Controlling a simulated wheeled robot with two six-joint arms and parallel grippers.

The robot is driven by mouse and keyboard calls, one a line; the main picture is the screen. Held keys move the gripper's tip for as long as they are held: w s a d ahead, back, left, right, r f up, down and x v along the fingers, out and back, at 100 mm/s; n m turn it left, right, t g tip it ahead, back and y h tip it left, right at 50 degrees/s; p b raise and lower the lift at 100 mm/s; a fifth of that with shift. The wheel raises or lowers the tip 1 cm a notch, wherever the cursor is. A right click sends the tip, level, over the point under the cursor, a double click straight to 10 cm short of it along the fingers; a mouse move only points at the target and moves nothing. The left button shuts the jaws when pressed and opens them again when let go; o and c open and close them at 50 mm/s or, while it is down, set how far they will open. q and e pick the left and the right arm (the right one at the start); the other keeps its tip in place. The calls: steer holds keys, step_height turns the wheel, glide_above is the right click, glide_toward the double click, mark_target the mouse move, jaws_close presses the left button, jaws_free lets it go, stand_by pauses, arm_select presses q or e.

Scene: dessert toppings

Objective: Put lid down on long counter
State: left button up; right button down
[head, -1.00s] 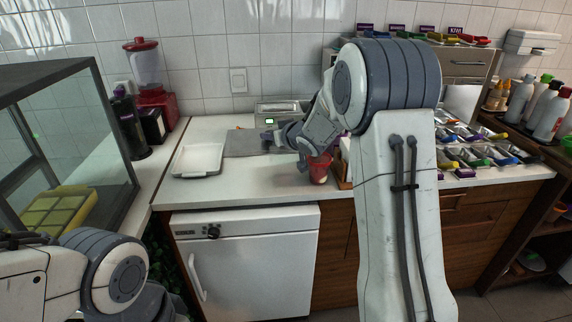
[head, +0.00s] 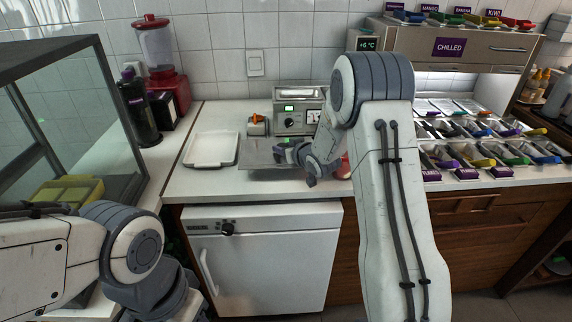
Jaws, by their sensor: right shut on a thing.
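The lid (head: 262,154) is a flat grey metal sheet over the middle of the white long counter (head: 250,187). My right gripper (head: 287,152) is shut on its right edge. The lid looks level and low, but I cannot tell whether it touches the counter. My right arm hides part of the counter right of the lid. My left arm shows at the lower left, with its gripper out of view.
A white tray (head: 211,149) lies left of the lid. A steel machine with a green display (head: 298,111) stands behind it. A red cup (head: 345,168) is mostly hidden by my right arm. Topping pans (head: 470,155) fill the right. Bare counter lies in front of the lid.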

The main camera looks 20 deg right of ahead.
mark_target(285, 170)
steer(key=shift+f, duration=2.8)
steer(key=c, duration=0.8)
jaws_free()
steer(key=shift+s+f, duration=0.1)
steer(key=shift+f, duration=0.05)
steer(key=shift+c, duration=0.2)
steer(key=o, duration=0.4)
